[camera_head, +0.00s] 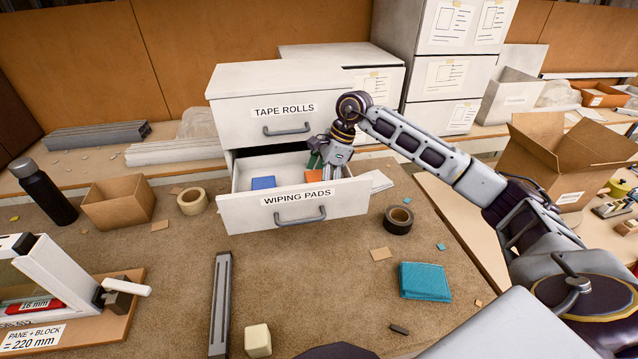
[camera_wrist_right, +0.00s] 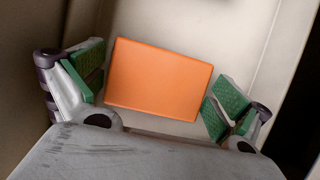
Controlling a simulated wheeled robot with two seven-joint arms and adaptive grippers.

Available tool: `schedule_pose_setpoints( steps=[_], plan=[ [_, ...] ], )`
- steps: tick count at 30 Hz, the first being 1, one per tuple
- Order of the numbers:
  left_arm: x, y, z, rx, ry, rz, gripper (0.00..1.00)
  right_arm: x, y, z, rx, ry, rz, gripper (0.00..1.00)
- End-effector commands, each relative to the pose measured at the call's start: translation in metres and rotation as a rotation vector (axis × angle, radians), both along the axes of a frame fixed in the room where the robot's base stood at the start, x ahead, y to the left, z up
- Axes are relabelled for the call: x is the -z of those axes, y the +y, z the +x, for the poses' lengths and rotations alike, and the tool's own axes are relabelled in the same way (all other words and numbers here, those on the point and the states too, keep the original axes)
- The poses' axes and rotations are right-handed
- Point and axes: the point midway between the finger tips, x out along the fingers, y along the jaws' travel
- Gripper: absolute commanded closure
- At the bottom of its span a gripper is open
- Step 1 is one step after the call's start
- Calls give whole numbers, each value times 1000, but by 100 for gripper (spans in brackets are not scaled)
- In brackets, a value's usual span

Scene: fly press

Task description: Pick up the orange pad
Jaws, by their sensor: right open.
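The orange pad (camera_wrist_right: 158,79) lies flat on the floor of the open wiping pads drawer (camera_head: 235,213). In the head view the orange pad (camera_head: 314,175) is partly covered by my right gripper (camera_head: 326,168). My right gripper points down into the drawer. In the right wrist view my right gripper (camera_wrist_right: 158,95) is open, with a green-padded finger on each side of the pad and a gap to it on both sides. A blue pad (camera_head: 263,183) lies in the drawer to the left of the orange one. My left gripper is not in view.
The closed tape rolls drawer (camera_head: 252,117) sits just above. A black tape roll (camera_head: 398,219) and a teal pad (camera_head: 424,280) lie on the bench, right of the drawer. A tan tape roll (camera_head: 192,201) and open box (camera_head: 118,203) stand left.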

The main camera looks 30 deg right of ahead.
Motion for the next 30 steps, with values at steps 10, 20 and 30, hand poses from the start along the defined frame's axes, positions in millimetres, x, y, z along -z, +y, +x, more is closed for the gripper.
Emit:
schedule_pose_setpoints(
  steps=[10,20,30],
  plan=[
    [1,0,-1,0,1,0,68,1,0,0,0,0,0,0],
    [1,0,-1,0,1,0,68,0,0,0,0,0,0,33],
    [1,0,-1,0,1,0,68,0,0,0,-1,-2,1,41]
  ],
)
